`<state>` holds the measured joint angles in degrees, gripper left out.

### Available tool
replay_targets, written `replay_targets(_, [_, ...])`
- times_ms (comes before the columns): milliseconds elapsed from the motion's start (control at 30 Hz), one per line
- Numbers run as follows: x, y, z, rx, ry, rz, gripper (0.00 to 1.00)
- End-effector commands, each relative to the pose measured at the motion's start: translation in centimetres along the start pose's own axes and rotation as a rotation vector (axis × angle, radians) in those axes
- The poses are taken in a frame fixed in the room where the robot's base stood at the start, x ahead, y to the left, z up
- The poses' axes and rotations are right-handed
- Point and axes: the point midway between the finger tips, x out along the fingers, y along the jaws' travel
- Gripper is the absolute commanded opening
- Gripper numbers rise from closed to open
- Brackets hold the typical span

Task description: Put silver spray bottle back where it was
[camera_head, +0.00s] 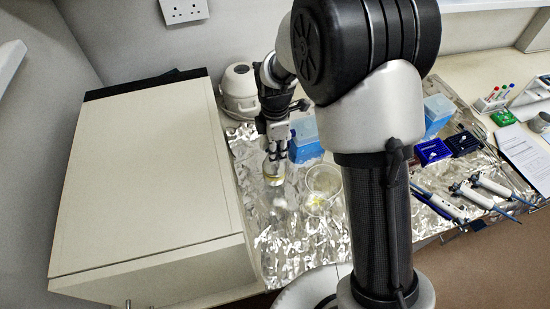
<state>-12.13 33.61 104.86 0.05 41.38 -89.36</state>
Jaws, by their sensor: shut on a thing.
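My gripper (274,153) points down over the foil at the left part of the bench. It is shut on a small shiny, pale object that I take for the silver spray bottle (273,174). A yellowish band shows near its lower part. The fingers hide its top. It looks upright, but I cannot tell whether its base touches the foil (283,252).
A clear beaker (322,180) stands close right of the bottle, with blue boxes (305,140) behind. A large white cabinet (150,185) borders the foil on the left. A white round device (239,88) stands behind. Pipettes (472,195) and dark blue racks (432,151) lie right.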

Motion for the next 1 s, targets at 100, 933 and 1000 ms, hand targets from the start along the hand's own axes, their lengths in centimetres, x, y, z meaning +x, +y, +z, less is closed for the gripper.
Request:
replay_targets(100, [1.5, -0.1, 0.0, 0.000, 0.000, -0.004, 0.00])
replay_targets(933, [4.2, -0.1, 0.0, 0.000, 0.000, -0.002, 0.45])
replay_targets(1000, [4.2, -0.1, 0.0, 0.000, 0.000, -0.002, 0.48])
